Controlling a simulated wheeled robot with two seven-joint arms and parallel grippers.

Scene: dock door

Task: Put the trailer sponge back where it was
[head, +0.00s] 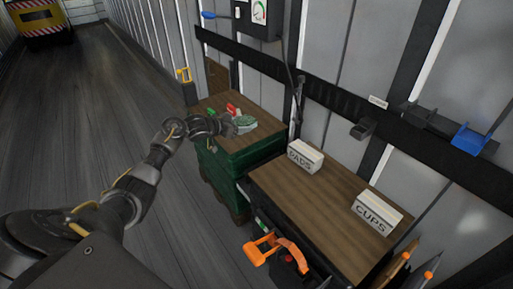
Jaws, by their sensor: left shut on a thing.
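My left gripper (234,124) is at the far end of my left arm, over the wooden top of the green cabinet (250,151). It is shut on a small pale green and whitish thing (244,120), which looks like the trailer sponge. The gripper hides part of it, and I cannot tell whether it touches the top. A red item (231,108) lies just behind it, and a small green item (211,113) is to the left. My right gripper is not in view.
A nearer wooden bench (324,201) carries white boxes marked PADS (305,157) and CUPS (377,213). An orange-handled object (272,247) sticks out at its front. A black wall rail (330,95) holds a blue holder (470,139). The floor (85,120) at left is clear.

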